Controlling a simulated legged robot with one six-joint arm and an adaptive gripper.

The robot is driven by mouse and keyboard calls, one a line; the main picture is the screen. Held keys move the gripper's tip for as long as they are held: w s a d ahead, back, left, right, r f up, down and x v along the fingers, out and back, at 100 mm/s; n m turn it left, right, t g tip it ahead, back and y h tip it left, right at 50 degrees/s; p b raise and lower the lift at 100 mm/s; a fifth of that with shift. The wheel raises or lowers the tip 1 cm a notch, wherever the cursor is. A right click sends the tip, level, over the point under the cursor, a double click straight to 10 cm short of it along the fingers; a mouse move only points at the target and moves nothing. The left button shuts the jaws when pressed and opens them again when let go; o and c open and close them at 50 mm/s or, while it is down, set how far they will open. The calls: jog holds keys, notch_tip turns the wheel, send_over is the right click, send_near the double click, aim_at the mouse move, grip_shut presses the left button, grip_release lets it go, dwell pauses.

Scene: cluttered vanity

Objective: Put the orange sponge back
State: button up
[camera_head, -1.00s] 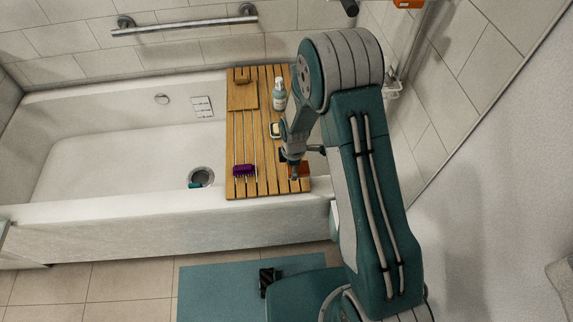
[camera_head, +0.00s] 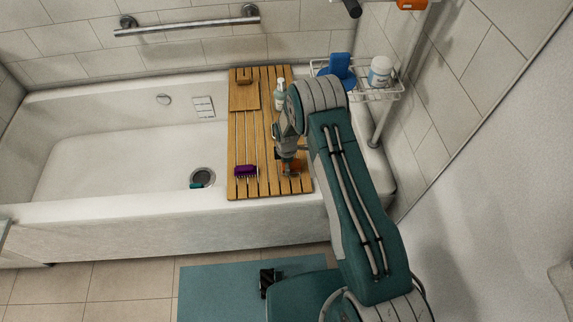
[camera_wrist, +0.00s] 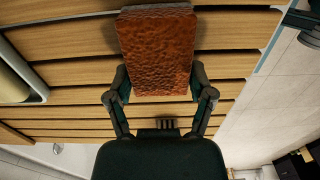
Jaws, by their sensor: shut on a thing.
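The orange sponge (camera_wrist: 155,48) is a reddish-orange, rough block between the two fingers of my gripper (camera_wrist: 158,88) in the wrist view. My gripper is shut on it, with one finger at each side of its near end. Wooden slats show behind the sponge. In the head view a small part of the sponge (camera_head: 291,167) shows beside my gripper (camera_head: 287,163), over the front right part of the slatted wooden board (camera_head: 264,150). My wrist partly hides it. I cannot tell whether the sponge touches the board.
A purple brush-like thing (camera_head: 245,171) lies on the board's front left. A pump bottle (camera_head: 280,92) stands farther back. A wire rack (camera_head: 397,92) at the right holds a blue thing (camera_head: 340,68) and a white jar (camera_head: 380,72). A pale dish (camera_wrist: 18,75) is left in the wrist view.

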jog(key=o, duration=1.1)
jog(key=shift+o, duration=0.2)
notch_tip(320, 180, up, 12)
jog(key=shift+r, duration=0.25)
jog(key=s+d+r+m+t, duration=0.1)
jog(key=s+d+r+m, duration=0.15)
jog(key=r, duration=0.65)
jog(key=s+d+r+m+t, duration=0.1)
jog(key=s+r+m, duration=0.25)
jog(key=r, duration=0.55)
jog(key=s+d+r+m+t, duration=0.1)
jog(key=s+d+r+m, duration=0.15)
jog(key=r, duration=0.65)
jog(key=s+d+r+m+t, duration=0.1)
jog(key=s+r+m, duration=0.3)
jog(key=s, duration=0.7)
jog(key=s+d+r+m+t, duration=0.1)
jog(key=s+d+r+m, duration=0.2)
jog(key=s, duration=0.8)
notch_tip(320, 180, up, 2)
jog(key=m, duration=0.2)
jog(key=shift+s+d+m+t, duration=0.2)
jog(key=shift+s+m+t, duration=0.1)
jog(key=shift+s+m, duration=0.05)
